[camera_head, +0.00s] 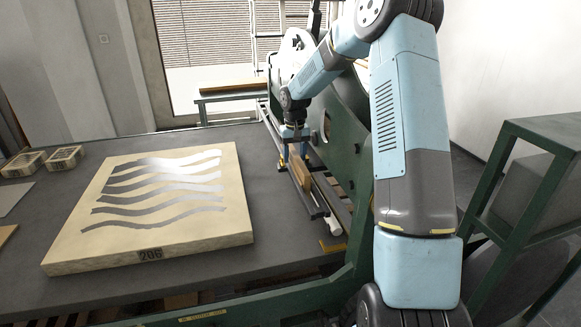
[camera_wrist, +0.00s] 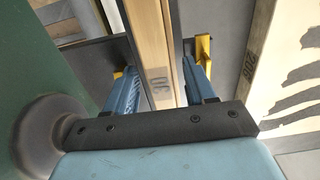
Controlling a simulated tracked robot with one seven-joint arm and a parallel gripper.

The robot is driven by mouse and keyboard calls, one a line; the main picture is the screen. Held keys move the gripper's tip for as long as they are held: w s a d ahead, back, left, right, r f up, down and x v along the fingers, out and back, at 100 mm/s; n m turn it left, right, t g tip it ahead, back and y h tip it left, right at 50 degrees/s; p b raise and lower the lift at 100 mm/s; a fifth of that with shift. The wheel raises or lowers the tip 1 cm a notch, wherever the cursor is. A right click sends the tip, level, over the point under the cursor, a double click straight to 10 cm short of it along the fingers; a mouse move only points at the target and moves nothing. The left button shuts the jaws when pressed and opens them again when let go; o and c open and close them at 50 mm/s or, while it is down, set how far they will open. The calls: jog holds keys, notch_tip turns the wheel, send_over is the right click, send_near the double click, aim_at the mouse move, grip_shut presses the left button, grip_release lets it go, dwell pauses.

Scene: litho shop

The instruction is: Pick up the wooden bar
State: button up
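The wooden bar (camera_head: 300,173) is long and narrow and stands on edge in a dark rack along the right side of the grey table. In the wrist view the bar (camera_wrist: 150,40) runs between my fingers and bears a dark printed mark. My gripper (camera_head: 293,157) points down over the bar's far part. In the wrist view its blue fingers with yellow tips (camera_wrist: 161,64) lie on either side of the bar. Gaps show between the fingers and the wood, so it looks open. The bar's far end is hidden behind my gripper in the head view.
A large pale stone slab (camera_head: 95,240) with wavy grey bands and "206" lies on the grey table (camera_head: 265,200), left of the rack. A green machine frame (camera_head: 345,140) stands close on the right. Small wooden boxes (camera_head: 62,157) sit at the far left.

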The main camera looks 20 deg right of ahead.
jog(key=c, duration=0.7)
jog(key=shift+c, duration=0.2)
jog(key=shift+r, duration=0.1)
notch_tip(320, 180, up, 10)
jog(key=shift+f, duration=0.1)
